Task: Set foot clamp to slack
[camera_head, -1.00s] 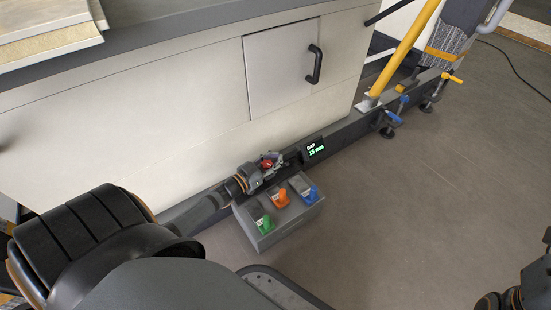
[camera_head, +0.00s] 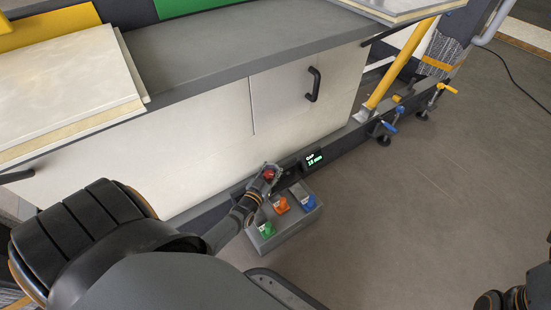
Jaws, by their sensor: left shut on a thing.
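My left gripper (camera_head: 266,176) is shut on a small red part (camera_head: 269,174) by the dark floor rail, left of the lit display; the gripper hides most of this part. The display (camera_head: 314,160) shows green text reading GAP and a value in mm, too small to read surely. Below it a grey pedal box (camera_head: 284,238) carries a green pedal (camera_head: 267,229), an orange pedal (camera_head: 281,206) and a blue pedal (camera_head: 309,203). I cannot tell which pedal, if any, is pressed. My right gripper (camera_head: 512,301) is partly visible at the lower right corner, away from the rail.
Clamps with a blue handle (camera_head: 388,127) and a yellow handle (camera_head: 447,88) sit along the rail at the right, by a yellow post (camera_head: 398,66). A pale cabinet (camera_head: 200,135) stands behind the rail. The floor (camera_head: 430,210) at the right is clear.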

